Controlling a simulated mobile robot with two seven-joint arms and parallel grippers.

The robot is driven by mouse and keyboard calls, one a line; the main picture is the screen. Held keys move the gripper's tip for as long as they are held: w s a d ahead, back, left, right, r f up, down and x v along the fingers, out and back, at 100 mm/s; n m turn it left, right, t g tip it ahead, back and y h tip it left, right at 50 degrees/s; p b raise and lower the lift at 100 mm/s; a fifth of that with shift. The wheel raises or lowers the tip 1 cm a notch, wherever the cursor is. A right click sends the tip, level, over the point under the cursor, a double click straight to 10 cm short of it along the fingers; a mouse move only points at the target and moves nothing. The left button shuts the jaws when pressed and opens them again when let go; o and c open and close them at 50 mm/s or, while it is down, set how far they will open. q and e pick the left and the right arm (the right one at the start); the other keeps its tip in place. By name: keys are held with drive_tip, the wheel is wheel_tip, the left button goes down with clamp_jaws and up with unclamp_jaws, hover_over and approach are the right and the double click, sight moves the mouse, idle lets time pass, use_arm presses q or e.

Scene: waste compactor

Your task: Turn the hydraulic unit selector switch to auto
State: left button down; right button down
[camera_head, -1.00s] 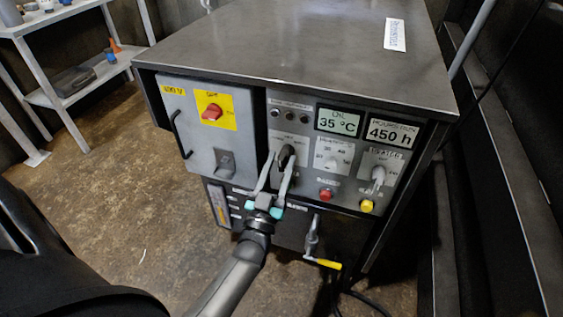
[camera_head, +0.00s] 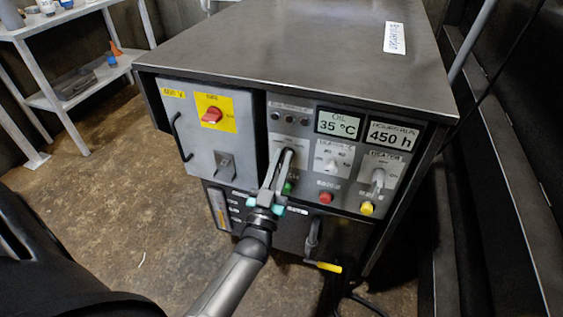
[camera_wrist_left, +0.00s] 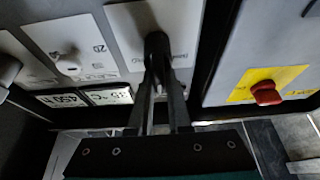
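The selector switch is a black knob on a white plate on the grey control panel (camera_head: 309,204). In the left wrist view the black knob (camera_wrist_left: 157,46) sits between my fingertips, upright in the picture. The plate's lettering is too small to read. My left gripper (camera_head: 284,155) reaches the knob from the front; in the left wrist view its two fingers (camera_wrist_left: 160,80) are close together and look closed on the knob. In the head view the fingers mostly hide the knob. My right gripper is not in view.
Right of the knob are a smaller white knob (camera_head: 331,166), a grey knob (camera_head: 378,178), a red button (camera_head: 326,197) and a yellow button (camera_head: 367,208). A green button (camera_head: 289,187) is beside the fingers.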

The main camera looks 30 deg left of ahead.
use_arm(q)
drive_tip(key=shift+f, duration=0.4)
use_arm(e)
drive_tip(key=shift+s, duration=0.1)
